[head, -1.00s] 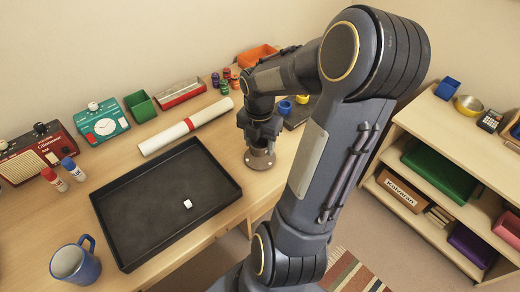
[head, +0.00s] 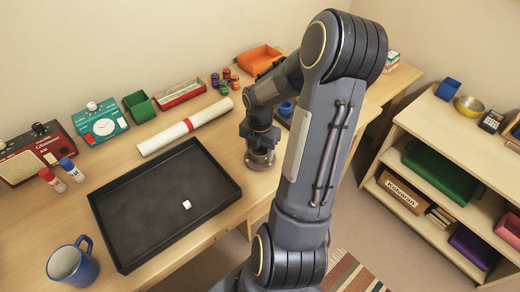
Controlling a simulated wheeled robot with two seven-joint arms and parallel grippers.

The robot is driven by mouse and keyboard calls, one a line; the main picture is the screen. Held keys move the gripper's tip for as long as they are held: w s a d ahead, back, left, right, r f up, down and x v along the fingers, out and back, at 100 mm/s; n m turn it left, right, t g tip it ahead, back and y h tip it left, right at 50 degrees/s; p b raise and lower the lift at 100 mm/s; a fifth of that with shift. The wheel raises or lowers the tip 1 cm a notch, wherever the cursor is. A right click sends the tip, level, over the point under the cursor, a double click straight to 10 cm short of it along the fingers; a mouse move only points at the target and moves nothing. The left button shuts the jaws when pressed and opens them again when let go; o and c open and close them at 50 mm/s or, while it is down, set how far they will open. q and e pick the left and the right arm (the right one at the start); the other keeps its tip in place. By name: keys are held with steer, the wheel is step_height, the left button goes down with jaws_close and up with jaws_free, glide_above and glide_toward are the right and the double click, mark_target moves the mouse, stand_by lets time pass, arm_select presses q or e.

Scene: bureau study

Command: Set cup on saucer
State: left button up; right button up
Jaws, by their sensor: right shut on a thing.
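My right gripper (head: 261,148) points down over the desk, right of the black tray. It is shut on a small grey-brown round cup (head: 260,160), of which only the lower part shows below the fingers. I cannot tell whether the cup touches the desk. No saucer can be made out; my right arm hides part of the desk behind and to the right of the gripper. A blue mug (head: 73,264) stands upright at the desk's front left, far from the gripper. My left gripper is not in view.
A black tray (head: 106,216) with a white die (head: 186,204) fills the desk's middle. A shelf unit (head: 455,135) stands at right.

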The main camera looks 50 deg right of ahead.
steer(key=o, duration=1)
steer(key=shift+r, duration=0.55)
step_height(320, 180, up, 11)
steer(key=p, duration=0.2)
steer(key=s+a+r+m+t+y, duration=0.1)
steer(key=s+a+m+t, duration=0.1)
steer(key=a+m, duration=0.5)
steer(key=s+a+r+m+t+y, duration=0.1)
steer(key=s+a+r+m, duration=0.1)
steer(key=a+m, duration=0.5)
steer(key=s+a+r+m+t+y, duration=0.1)
steer(key=s+a+r+m+t, duration=0.1)
steer(key=s+a+m, duration=0.2)
steer(key=a+m, duration=0.3)
steer(key=a, duration=0.3)
steer(key=shift+a+m+t+y, duration=0.3)
steer(key=shift+y, duration=0.1)
